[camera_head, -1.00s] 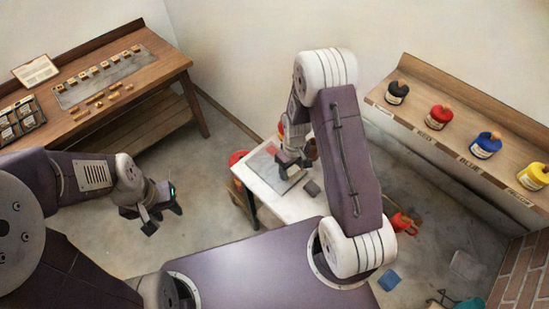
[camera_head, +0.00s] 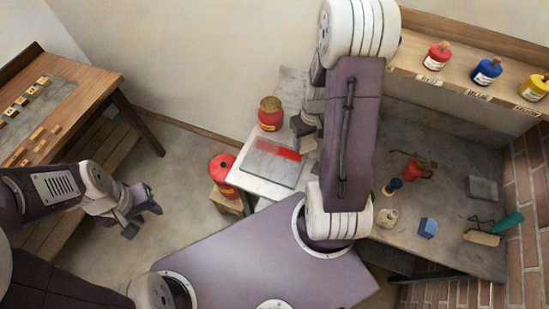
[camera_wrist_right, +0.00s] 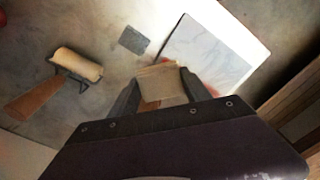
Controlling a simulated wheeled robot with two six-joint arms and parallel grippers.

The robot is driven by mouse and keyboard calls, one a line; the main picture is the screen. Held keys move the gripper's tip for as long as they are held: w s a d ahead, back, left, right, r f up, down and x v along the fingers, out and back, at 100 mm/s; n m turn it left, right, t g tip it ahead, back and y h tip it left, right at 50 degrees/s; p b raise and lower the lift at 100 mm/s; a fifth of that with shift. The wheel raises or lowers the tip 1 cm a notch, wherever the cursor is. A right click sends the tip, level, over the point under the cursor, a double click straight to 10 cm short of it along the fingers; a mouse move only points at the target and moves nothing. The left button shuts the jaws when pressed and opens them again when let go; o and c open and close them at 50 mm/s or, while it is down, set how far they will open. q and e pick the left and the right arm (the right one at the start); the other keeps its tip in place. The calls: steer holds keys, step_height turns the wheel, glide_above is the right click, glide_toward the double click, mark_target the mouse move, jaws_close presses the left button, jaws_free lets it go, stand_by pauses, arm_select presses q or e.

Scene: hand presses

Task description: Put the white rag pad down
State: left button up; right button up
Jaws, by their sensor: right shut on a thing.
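The white rag pad (camera_wrist_right: 160,84) shows as a folded, cream-coloured block between the two fingers of my right gripper (camera_wrist_right: 162,92) in the right wrist view. The gripper is shut on it. Whether the pad touches a surface is unclear. My left gripper (camera_head: 143,213) hangs over the floor at the left, with its fingers apart and empty.
A grey slab (camera_head: 268,168) with a red patch lies on the pale table, near a red jar (camera_head: 270,113). A red pot (camera_head: 222,169) stands left. A roller (camera_wrist_right: 78,65) lies in the wrist view.

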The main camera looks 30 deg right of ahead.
steer(key=p, duration=0.2)
glide_above(274, 160)
step_height(274, 160, down, 6)
steer(key=shift+d+r, duration=0.1)
steer(key=shift+d, duration=0.05)
step_height(274, 160, down, 4)
steer(key=shift+f, duration=0.1)
steer(key=shift+w, duration=0.1)
steer(key=shift+f, duration=0.2)
steer(key=o, duration=1.3)
